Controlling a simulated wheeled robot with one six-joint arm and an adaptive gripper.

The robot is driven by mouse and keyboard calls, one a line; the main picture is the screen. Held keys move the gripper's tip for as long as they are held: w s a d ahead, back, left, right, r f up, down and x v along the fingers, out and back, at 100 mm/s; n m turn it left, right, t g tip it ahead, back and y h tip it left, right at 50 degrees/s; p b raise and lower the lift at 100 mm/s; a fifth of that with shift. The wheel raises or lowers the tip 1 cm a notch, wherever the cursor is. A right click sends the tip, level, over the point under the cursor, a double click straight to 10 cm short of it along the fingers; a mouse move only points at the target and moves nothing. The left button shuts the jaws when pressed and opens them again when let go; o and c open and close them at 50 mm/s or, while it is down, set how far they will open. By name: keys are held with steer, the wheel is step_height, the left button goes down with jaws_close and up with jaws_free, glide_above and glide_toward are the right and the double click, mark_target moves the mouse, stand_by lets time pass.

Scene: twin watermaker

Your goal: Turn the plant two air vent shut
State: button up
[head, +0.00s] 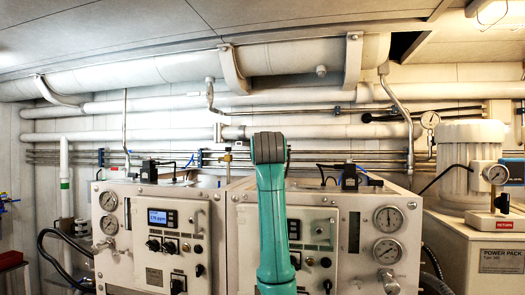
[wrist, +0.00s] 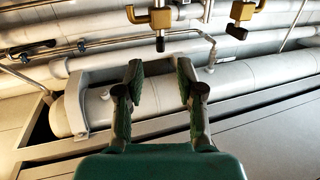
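My gripper (wrist: 160,66) is open and empty in the wrist view, its two fingers apart with pipes behind them. Beyond the fingertips, near the top edge of the wrist view, are two small brass valves with dark ends: a middle valve (wrist: 160,17) and a right valve (wrist: 242,11). The gripper touches neither. I cannot tell from the frames which of them is the plant two air vent, nor how its handle is set. In the head view my teal arm stands upright in front of the cabinets, and the gripper cannot be made out there.
The left cabinet (head: 122,248) and right cabinet (head: 339,237) carry gauges and knobs. A power pack (head: 480,247) stands at the far right. Large pipes (head: 150,78) and thin pipes run along the back wall under the ceiling. A thick pipe (wrist: 230,82) lies behind my fingers.

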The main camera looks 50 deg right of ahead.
steer(key=x, duration=0.9)
steer(key=shift+w, duration=0.1)
jaws_close()
